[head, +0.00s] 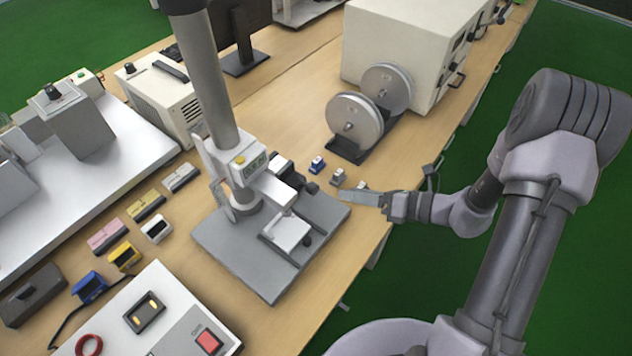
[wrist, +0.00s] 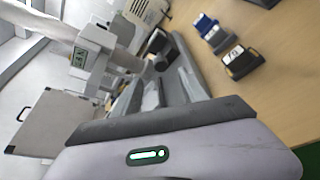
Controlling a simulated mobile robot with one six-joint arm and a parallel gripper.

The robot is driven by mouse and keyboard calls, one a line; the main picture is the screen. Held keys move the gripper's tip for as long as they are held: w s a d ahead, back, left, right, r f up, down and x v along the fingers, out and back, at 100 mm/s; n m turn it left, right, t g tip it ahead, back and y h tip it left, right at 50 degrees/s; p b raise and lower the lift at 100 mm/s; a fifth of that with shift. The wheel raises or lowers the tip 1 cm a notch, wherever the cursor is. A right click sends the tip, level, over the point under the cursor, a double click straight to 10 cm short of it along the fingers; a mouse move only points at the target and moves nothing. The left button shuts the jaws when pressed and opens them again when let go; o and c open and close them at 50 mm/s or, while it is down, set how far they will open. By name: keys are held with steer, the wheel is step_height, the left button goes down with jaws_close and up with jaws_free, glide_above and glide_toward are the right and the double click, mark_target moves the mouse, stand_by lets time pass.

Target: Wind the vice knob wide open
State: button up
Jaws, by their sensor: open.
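A small vice with a pale block (head: 287,232) sits on the base plate. A small dark knob (head: 307,240) shows at its right side. My gripper (head: 346,197) is open and empty, just off the base plate's right corner, apart from the knob. In the wrist view, the stand's display (wrist: 79,58) and grey base parts (wrist: 187,72) lie beyond my gripper; I cannot clearly pick out the knob there.
Small blue (head: 317,165) and grey (head: 338,177) blocks stand close behind my gripper. Two spools (head: 354,122) on a dark holder and a large beige cabinet (head: 400,50) stand farther back. A white box with a red switch (head: 208,341) is at front. Bench edge lies right.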

mark_target(317, 189)
steer(key=b+x, duration=0.1)
steer(key=x, duration=0.4)
steer(key=b+x, duration=0.2)
steer(key=x, duration=0.3)
steer(key=shift+w+a+f, duration=0.15)
steer(key=shift+a+f, duration=0.15)
steer(key=shift+f, duration=0.05)
steer(key=shift+w+a+b, duration=0.3)
steer(key=shift+a+b, duration=0.05)
steer(key=shift+a, duration=0.2)
jaws_close()
